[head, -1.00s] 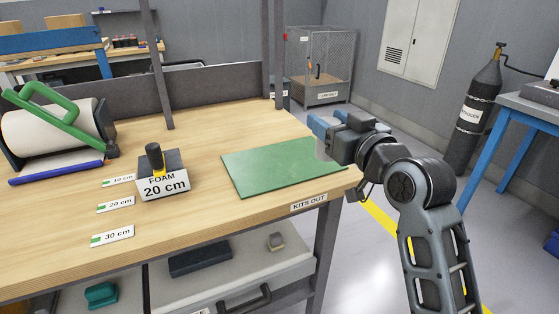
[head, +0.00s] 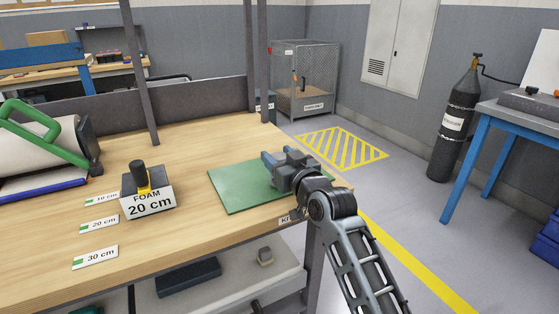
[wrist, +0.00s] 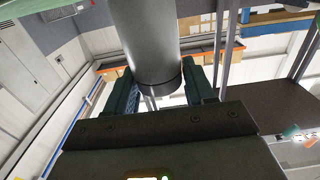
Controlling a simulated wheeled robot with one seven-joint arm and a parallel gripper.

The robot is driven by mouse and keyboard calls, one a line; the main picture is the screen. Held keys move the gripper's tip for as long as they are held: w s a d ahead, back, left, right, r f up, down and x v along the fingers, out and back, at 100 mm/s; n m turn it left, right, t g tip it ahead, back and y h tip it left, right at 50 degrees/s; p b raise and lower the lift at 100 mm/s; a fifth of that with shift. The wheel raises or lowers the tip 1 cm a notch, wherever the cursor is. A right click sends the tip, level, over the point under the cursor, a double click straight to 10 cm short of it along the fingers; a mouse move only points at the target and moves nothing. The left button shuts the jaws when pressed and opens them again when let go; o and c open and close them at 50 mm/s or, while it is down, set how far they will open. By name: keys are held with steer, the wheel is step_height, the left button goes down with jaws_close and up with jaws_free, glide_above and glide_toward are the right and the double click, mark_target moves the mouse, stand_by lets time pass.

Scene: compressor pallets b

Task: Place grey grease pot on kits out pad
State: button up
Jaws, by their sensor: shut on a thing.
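The green kits out pad (head: 235,188) lies flat at the right end of the wooden workbench. My gripper (head: 274,162) is over the right part of the pad in the head view. In the wrist view my gripper (wrist: 162,92) is shut on the grey grease pot (wrist: 148,40), a smooth grey cylinder between the two fingers. In the head view the pot is hidden or cannot be made out, so I cannot tell whether its base touches the pad.
A foam block marked 20 cm (head: 149,203) stands left of the pad, with distance labels (head: 95,257) beside it. A rack post (head: 264,70) rises behind the pad. A paper roll (head: 35,155) is at far left. The pad's left part is clear.

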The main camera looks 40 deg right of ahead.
steer(key=shift+f, duration=0.4)
steer(key=shift+f, duration=0.1)
steer(key=o, duration=1.1)
steer(key=shift+r, duration=0.2)
steer(key=b+v, duration=0.1)
steer(key=v, duration=1.1)
